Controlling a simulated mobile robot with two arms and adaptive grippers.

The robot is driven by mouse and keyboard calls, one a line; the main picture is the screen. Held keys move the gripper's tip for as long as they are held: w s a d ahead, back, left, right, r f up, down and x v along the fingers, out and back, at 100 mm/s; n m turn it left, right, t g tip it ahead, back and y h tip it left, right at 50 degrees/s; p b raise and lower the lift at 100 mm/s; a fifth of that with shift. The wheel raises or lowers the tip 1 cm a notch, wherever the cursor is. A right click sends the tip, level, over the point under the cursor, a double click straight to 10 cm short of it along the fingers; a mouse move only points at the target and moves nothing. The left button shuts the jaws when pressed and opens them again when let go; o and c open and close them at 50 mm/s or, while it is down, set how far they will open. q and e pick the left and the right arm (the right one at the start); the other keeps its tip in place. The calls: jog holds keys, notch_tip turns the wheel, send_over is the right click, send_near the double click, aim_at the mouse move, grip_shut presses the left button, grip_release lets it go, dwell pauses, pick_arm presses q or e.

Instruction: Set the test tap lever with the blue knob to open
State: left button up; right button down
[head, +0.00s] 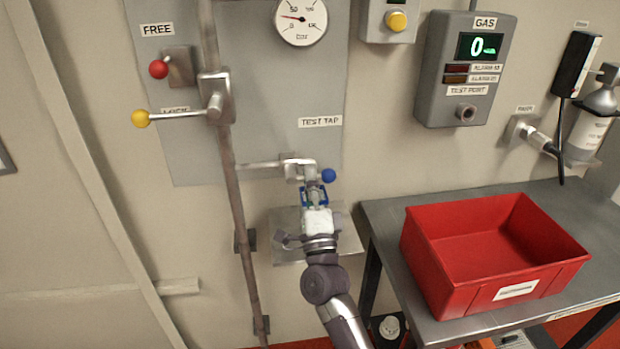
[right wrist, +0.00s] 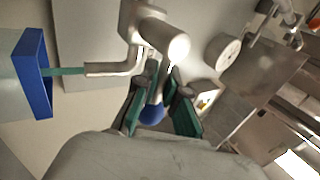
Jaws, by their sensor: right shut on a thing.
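The test tap (head: 299,170) is a metal valve on the wall panel under the "TEST TAP" label. Its blue knob (head: 328,176) sits just right of the tap body. In the right wrist view the blue knob (right wrist: 152,115) lies between the fingers of my right gripper (right wrist: 163,98), which is shut on it; the lever's stem is mostly hidden. The spout (right wrist: 112,69) points to a blue-rimmed container (right wrist: 38,75), with a thin teal strip between them. In the head view my right gripper (head: 316,192) covers part of the tap. My left gripper is not in view.
A small metal shelf (head: 287,222) is below the tap. At left are a vertical pipe (head: 240,200), a yellow-knobbed lever (head: 142,118) and a red knob (head: 159,69). At right, a red bin (head: 440,262) stands on a metal table (head: 385,218).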

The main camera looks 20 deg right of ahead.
jog(key=shift+f, duration=0.1)
dwell(0.3)
jog(key=c, duration=1.2)
grip_release()
jog(key=v, duration=1.2)
jog(key=shift+a, duration=0.1)
